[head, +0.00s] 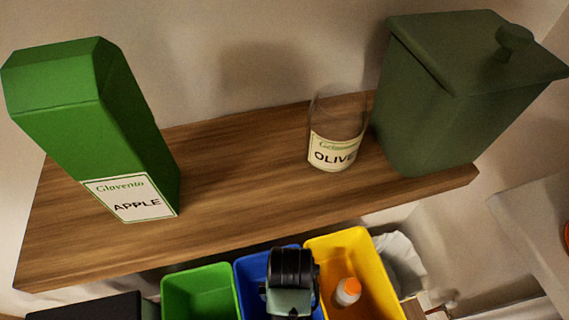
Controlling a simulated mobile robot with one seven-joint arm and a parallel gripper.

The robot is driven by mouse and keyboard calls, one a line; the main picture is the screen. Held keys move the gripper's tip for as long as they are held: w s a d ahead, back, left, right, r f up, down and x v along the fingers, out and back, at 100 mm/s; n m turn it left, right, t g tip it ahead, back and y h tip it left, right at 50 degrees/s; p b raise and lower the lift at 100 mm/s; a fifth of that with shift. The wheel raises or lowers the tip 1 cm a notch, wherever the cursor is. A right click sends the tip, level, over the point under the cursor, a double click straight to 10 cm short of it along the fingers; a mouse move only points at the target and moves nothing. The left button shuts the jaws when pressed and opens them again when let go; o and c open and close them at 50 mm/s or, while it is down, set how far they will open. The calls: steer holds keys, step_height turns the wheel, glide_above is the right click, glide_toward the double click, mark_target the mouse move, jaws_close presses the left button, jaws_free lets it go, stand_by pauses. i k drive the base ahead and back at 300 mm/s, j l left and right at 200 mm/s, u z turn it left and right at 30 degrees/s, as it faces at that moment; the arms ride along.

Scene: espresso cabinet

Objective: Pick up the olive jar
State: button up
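The olive jar (336,148) is a clear glass with a cream label reading "OLIVE", partly turned to the right. It stands upright on a brown wooden shelf (235,165), right of the middle. It is close beside a dark green lidded canister. No gripper fingers show in the head view, and nothing touches the jar. A dark ribbed cylinder with a grey-green body shows at the bottom centre, below the shelf; it looks like part of my arm.
A green carton (125,140) labelled "APPLE" stands on the shelf's left. The dark green canister (440,105) fills its right end. Bare shelf lies between carton and jar. Below are green (200,292), blue (245,268) and yellow (345,247) bins; the yellow holds an orange-capped bottle (347,292).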

mark_target(337, 115)
steer(key=k, duration=1)
